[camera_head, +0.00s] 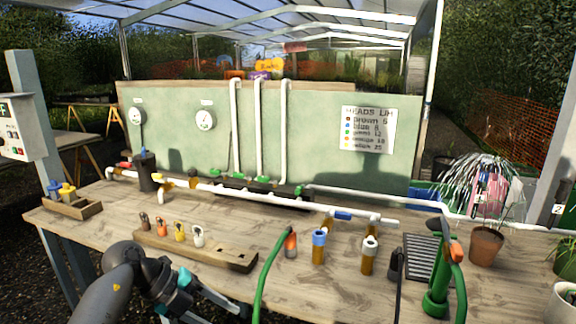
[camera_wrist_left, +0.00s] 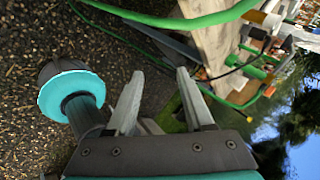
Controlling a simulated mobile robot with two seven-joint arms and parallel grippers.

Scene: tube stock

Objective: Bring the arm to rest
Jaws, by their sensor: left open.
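My left arm (camera_head: 104,288) comes in at the bottom left of the head view, in front of the wooden bench (camera_head: 75,222). My left gripper (camera_head: 207,306) is low at the bottom edge, near the bench's front side. In the left wrist view the left gripper (camera_wrist_left: 160,76) has its two grey fingers apart, with nothing between them. Dark gravel ground (camera_wrist_left: 40,130) shows behind the fingers. My right gripper is not in view.
A wooden rack (camera_head: 215,254) with several coloured pieces stands on the bench behind the gripper. A green hose (camera_head: 265,275) runs down the bench front; a green hose (camera_wrist_left: 190,20) also crosses the wrist view. White pipes (camera_head: 270,197) and a potted plant (camera_head: 486,244) stand farther back and right.

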